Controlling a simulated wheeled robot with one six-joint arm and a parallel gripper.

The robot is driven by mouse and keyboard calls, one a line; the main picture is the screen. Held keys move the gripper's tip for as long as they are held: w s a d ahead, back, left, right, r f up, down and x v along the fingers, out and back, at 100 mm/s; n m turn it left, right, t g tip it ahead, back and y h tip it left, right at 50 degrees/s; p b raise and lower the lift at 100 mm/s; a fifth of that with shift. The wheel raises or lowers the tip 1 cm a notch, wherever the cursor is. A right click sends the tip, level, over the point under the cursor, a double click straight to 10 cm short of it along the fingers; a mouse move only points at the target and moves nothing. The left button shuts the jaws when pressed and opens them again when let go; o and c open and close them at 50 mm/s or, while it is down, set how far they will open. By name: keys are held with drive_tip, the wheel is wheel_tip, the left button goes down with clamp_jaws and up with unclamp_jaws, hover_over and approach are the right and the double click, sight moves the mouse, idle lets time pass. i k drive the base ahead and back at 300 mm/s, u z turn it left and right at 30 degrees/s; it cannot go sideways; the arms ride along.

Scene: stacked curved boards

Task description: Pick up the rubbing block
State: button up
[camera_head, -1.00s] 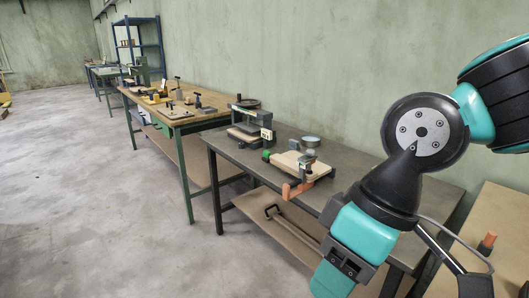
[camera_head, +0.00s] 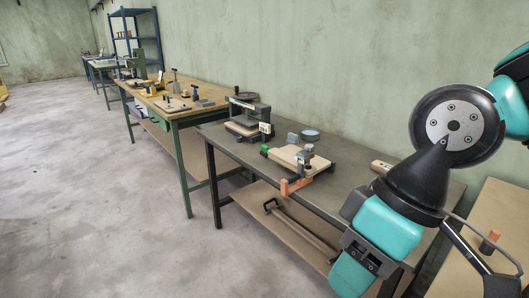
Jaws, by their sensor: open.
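A small pale wooden block (camera_head: 381,166), which may be the rubbing block, lies at the back right of the grey-topped table. It is partly hidden behind my arm, and its shape is too small to tell well. My teal and black arm fills the right side of the view, in front of the table's right end. The jaws of my gripper do not show. I see nothing held.
A wooden workbench (camera_head: 195,118) with tools stands behind. The floor (camera_head: 90,210) at left is clear.

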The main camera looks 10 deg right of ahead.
sight(264, 148)
drive_tip(key=u, duration=0.3)
drive_tip(key=i, duration=0.55)
drive_tip(key=u, duration=0.6)
drive_tip(key=i, duration=1.05)
drive_tip(key=z, duration=0.5)
drive_tip(key=i, duration=1.1)
drive_tip(key=z, duration=0.65)
